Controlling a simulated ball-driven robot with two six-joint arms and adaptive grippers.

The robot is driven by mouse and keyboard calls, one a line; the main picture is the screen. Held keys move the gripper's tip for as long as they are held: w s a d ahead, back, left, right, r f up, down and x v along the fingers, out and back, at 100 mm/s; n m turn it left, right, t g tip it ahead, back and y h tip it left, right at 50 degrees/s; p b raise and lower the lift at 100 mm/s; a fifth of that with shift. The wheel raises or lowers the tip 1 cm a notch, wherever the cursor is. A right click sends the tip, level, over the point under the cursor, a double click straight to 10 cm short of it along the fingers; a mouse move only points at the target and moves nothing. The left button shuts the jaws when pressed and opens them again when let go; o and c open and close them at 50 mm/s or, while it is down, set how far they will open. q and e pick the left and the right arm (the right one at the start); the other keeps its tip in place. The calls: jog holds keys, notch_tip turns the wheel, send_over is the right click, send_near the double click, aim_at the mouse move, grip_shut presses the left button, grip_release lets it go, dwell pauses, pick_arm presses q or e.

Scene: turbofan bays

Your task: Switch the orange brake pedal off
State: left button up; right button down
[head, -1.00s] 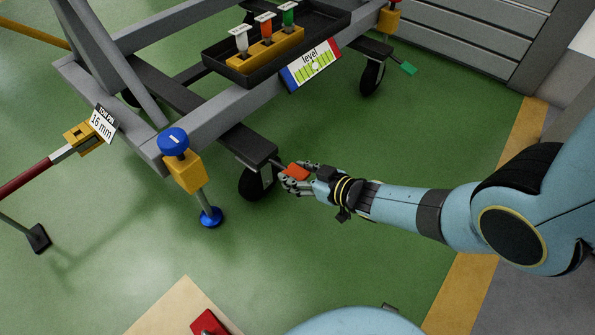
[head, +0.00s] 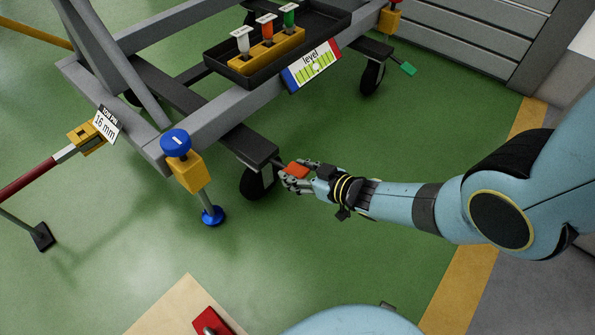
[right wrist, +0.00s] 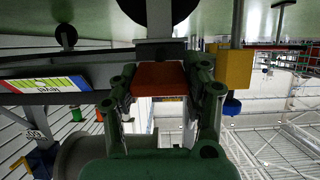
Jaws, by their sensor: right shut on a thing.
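The orange brake pedal (head: 297,170) sticks out beside a black caster wheel (head: 256,182) under the near corner of the grey stand. My right gripper (head: 296,178) is at the pedal, with its fingers around it. In the right wrist view the orange pedal (right wrist: 160,78) lies between the two fingers of my right gripper (right wrist: 162,90), which is shut on it. The fingers hide part of the pedal in the head view. My left gripper is not in view.
A blue-topped levelling jack (head: 174,143) stands left of the caster. A black tray (head: 218,60) with several pins sits on the frame above. A green pedal (head: 408,69) is at the far caster.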

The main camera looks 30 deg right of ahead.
jog(key=c, duration=0.9)
grip_release()
jog(key=shift+w+r, duration=0.3)
jog(key=shift+r, duration=0.05)
jog(key=o, duration=0.3)
jog(key=shift+s+f, duration=0.1)
jog(key=shift+s, duration=0.15)
jog(key=shift+s, duration=0.25)
jog(key=v, duration=1.1)
jog(key=shift+s+d, duration=0.1)
jog(key=shift+s, duration=0.05)
